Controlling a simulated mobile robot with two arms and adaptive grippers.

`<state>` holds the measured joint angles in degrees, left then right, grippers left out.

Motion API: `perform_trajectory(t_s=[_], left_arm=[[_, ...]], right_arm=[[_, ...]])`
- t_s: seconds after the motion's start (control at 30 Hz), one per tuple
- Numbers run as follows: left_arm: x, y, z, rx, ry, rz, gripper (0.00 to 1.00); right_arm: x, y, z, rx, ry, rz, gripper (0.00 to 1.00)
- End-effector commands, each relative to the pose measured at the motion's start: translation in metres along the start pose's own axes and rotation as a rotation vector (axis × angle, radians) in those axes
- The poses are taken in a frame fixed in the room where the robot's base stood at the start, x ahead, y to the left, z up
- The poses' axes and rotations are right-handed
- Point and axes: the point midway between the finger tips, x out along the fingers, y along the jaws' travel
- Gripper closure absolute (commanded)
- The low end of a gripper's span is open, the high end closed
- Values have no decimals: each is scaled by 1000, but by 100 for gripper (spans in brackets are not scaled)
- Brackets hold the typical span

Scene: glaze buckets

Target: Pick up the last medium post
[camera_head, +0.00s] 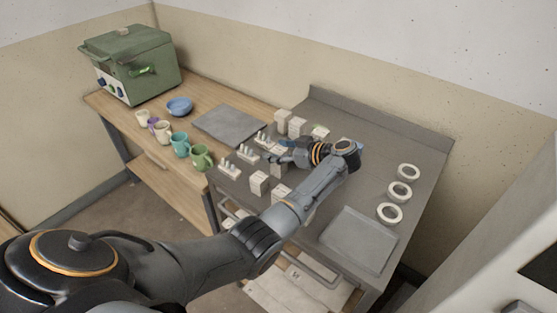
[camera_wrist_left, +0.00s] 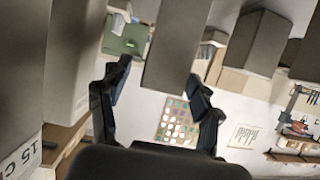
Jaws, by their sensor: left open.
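Several pale block-shaped posts stand on the grey metal table, among them a rear post (camera_head: 283,115), one beside it (camera_head: 297,127) and a front post (camera_head: 258,182). My left gripper (camera_head: 283,158) is low among the posts, reaching in from the right. In the left wrist view my left gripper (camera_wrist_left: 158,92) is open, with a post (camera_wrist_left: 178,45) showing between its fingers, apparently not clamped. Other posts crowd close, including a large one (camera_wrist_left: 72,60) at left and another (camera_wrist_left: 255,42) at right. I cannot tell their sizes surely. My right gripper is not in view.
Small pronged stands (camera_head: 230,171) line the table's left edge. White rings (camera_head: 400,190) and a grey slab (camera_head: 358,240) lie at right. Mugs (camera_head: 180,146), a blue bowl (camera_head: 179,106) and a green kiln (camera_head: 130,62) are on the wooden table. The table's right middle is clear.

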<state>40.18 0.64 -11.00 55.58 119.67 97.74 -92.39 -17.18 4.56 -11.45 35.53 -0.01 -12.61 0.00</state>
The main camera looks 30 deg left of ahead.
Motion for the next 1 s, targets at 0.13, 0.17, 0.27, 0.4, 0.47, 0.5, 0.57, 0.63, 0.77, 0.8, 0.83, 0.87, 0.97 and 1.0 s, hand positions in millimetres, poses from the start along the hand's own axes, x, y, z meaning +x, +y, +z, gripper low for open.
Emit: perform_trajectory(t_s=[0.13, 0.17, 0.27, 0.4, 0.47, 0.5, 0.57, 0.63, 0.77, 0.8, 0.83, 0.87, 0.97, 1.0], left_arm=[[0, 0, 1, 0, 0, 1, 36], [0, 0, 1, 0, 0, 1, 40], [0, 0, 0, 0, 0, 1, 60], [0, 0, 0, 0, 0, 0, 89], [0, 0, 0, 0, 0, 0, 100], [-1, 0, -1, -1, 2, 1, 100], [-1, 0, -1, -1, 2, 1, 100], [-1, 0, -1, -1, 2, 1, 100], [-1, 0, -2, -1, 2, 1, 100], [-2, 0, -2, -1, 2, 1, 100], [-2, 0, -4, -1, 2, 1, 100], [-3, 0, -5, -1, 2, 1, 100], [-6, 1, -10, -1, 2, 2, 100], [-7, 1, -13, -1, 1, 2, 100]], right_arm=[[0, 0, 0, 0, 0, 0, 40], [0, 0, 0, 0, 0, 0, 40], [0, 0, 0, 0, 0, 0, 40], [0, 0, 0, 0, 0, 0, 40], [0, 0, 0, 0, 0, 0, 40], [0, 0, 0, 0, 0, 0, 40], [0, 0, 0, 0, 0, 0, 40], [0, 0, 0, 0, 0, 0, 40], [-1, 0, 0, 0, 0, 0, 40], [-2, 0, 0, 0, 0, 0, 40], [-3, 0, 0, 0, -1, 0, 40], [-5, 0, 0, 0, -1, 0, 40], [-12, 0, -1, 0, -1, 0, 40], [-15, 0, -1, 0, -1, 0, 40]])
